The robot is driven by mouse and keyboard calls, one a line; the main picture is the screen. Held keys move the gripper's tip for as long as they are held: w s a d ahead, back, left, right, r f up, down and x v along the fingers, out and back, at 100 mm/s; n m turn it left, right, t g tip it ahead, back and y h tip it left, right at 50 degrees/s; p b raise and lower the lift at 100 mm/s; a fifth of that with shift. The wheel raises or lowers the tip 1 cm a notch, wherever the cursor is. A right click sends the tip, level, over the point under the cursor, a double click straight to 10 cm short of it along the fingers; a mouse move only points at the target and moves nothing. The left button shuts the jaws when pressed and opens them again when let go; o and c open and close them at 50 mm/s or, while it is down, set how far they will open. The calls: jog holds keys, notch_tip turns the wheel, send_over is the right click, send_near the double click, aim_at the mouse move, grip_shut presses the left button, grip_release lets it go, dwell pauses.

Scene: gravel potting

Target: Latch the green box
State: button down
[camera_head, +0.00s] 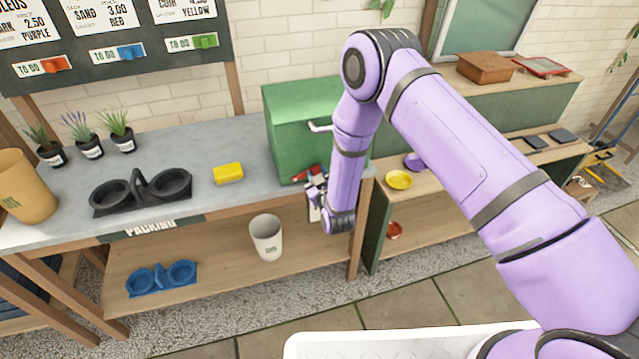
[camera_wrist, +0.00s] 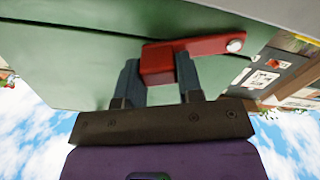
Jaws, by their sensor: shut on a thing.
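The green box (camera_head: 293,117) stands at the right end of the grey counter, with its lid down. A red latch lever (camera_head: 306,173) is on its lower front and shows large in the wrist view (camera_wrist: 210,46). The lever has a pale pivot screw (camera_wrist: 236,45) at one end. My gripper (camera_wrist: 157,75) is shut on the other end of the lever, its fingers on either side of the red block. In the head view my gripper (camera_head: 316,196) is at the box's lower front, partly hidden by my wrist.
A yellow sponge-like block (camera_head: 228,173) and a dark double-cup carrier (camera_head: 141,190) stand left of the box on the counter. A white cup (camera_head: 266,237) and a blue carrier (camera_head: 162,278) are on the shelf below. A yellow saucer (camera_head: 399,180) lies to the right.

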aim_at(291, 161)
jog(key=n, duration=0.1)
jog(key=a+r+n, duration=0.1)
jog(key=r+n, duration=0.1)
jog(key=shift+s+a+n, duration=0.25)
jog(key=shift+n, duration=0.15)
jog(key=n, duration=0.1)
jog(key=a+n, duration=0.1)
jog(key=r+n, duration=0.1)
jog(key=shift+s+a+r+n, duration=0.1)
jog(key=shift+s+a+n, duration=0.15)
jog(key=shift+a+n, duration=0.1)
jog(key=n, duration=0.1)
jog(key=a+n, duration=0.2)
jog(key=shift+s+r, duration=0.3)
jog(key=shift+s+a+n, duration=0.1)
jog(key=shift+a+n, duration=0.3)
jog(key=shift+n, duration=0.4)
jog(key=shift+s+a+n, duration=0.1)
jog(key=shift+a+n, duration=0.3)
jog(key=shift+n, duration=0.35)
jog(key=c, duration=0.8)
grip_release()
jog(key=shift+o, duration=0.2)
jog(key=shift+s, duration=0.1)
